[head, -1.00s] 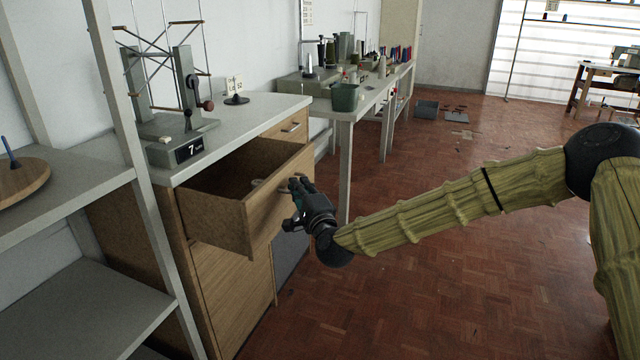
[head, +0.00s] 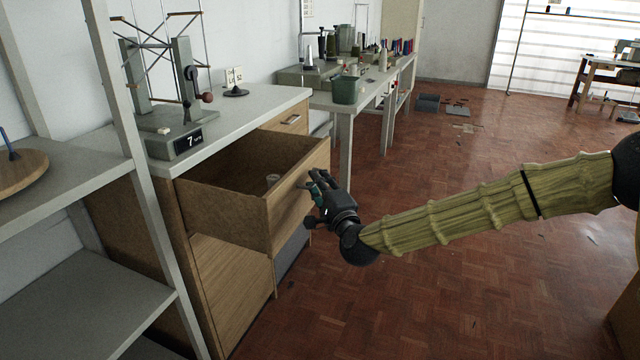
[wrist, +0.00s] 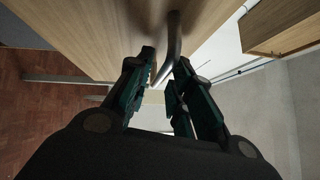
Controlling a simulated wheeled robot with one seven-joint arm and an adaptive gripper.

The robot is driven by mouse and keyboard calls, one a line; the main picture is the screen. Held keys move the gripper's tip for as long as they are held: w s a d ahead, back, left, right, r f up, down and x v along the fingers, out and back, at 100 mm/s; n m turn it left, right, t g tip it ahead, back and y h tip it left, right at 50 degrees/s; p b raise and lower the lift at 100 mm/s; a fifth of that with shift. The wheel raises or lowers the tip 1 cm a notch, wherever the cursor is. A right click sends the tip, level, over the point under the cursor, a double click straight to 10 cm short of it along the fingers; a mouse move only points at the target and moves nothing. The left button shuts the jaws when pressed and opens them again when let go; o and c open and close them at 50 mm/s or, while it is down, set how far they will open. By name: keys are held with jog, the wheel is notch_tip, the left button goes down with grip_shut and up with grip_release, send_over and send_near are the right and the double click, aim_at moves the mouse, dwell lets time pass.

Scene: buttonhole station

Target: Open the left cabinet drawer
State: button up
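The left cabinet drawer (head: 232,211) is a wooden box pulled well out of the cabinet under the grey worktop, with its inside open to view. A small pale round item (head: 272,179) lies inside it. My gripper (head: 312,186) is at the outer face of the drawer front. In the wrist view the curved metal handle (wrist: 174,38) runs down from the wooden front between the two dark green fingers (wrist: 165,72). The fingers are drawn in around it with a narrow gap; the exact contact is partly hidden.
A second, closed drawer (head: 291,121) is to the right. The worktop (head: 250,110) carries a frame device with a "7" display (head: 188,143). A grey shelf unit (head: 75,190) stands close at left. A side table (head: 345,107) holds a green bin (head: 348,90). Open parquet floor (head: 450,280) lies right.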

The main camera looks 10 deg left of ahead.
dwell(0.3)
jog(key=v, duration=1.2)
jog(key=s+d+f+n+g+h, duration=0.15)
jog(key=s+f, duration=0.25)
jog(key=f, duration=0.5)
jog(key=s+d+f+n+g+h, duration=0.1)
jog(key=s+d+f+n+g, duration=0.2)
jog(key=f, duration=0.6)
jog(key=s+f+n+g+h, duration=0.1)
jog(key=s+f+g, duration=0.1)
jog(key=s+f, duration=0.5)
jog(key=s+d+f+n+g+h, duration=0.4)
jog(key=s+d+f+g, duration=0.2)
jog(key=s+d+f, duration=1.1)
jog(key=s+d+f+n+g+h, duration=0.3)
jog(key=s+d+f+h, duration=0.1)
jog(key=s+d, duration=0.75)
notch_tip(320, 180, up, 22)
jog(key=w+d+p, duration=0.1)
jog(key=p, duration=2.1)
jog(key=shift+d+p, duration=0.2)
jog(key=shift+p, duration=0.1)
